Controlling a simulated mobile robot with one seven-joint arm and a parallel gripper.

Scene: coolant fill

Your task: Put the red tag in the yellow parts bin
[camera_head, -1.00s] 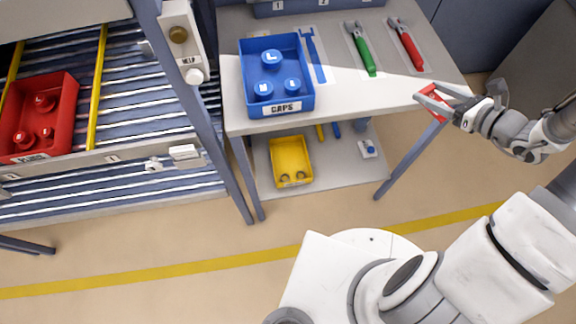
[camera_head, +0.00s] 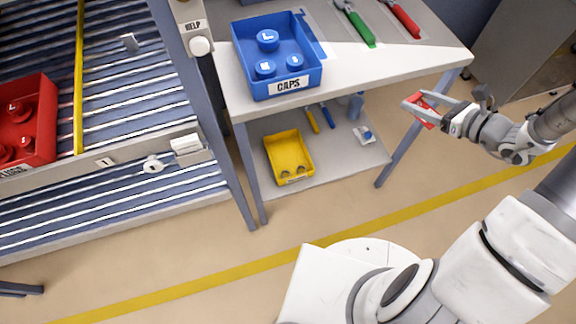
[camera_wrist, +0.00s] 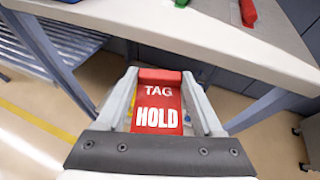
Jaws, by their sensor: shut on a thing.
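My gripper (camera_head: 432,108) is shut on the red tag (camera_head: 421,109) and holds it in the air, to the right of the bench's front right leg. In the wrist view the tag (camera_wrist: 158,103) sits between the two fingers and reads "TAG HOLD". The yellow parts bin (camera_head: 288,157) stands on the lower shelf under the bench, left of and below my gripper. A few small dark, ring-like things lie inside the bin at its front end.
The bench top (camera_head: 370,65) holds a blue caps bin (camera_head: 309,73) and green and red tools. The bench leg (camera_head: 408,145) stands between my gripper and the shelf (camera_head: 340,172). A blue-and-white item (camera_head: 364,135) lies on that shelf. A roller rack with a red bin (camera_head: 38,130) is at left.

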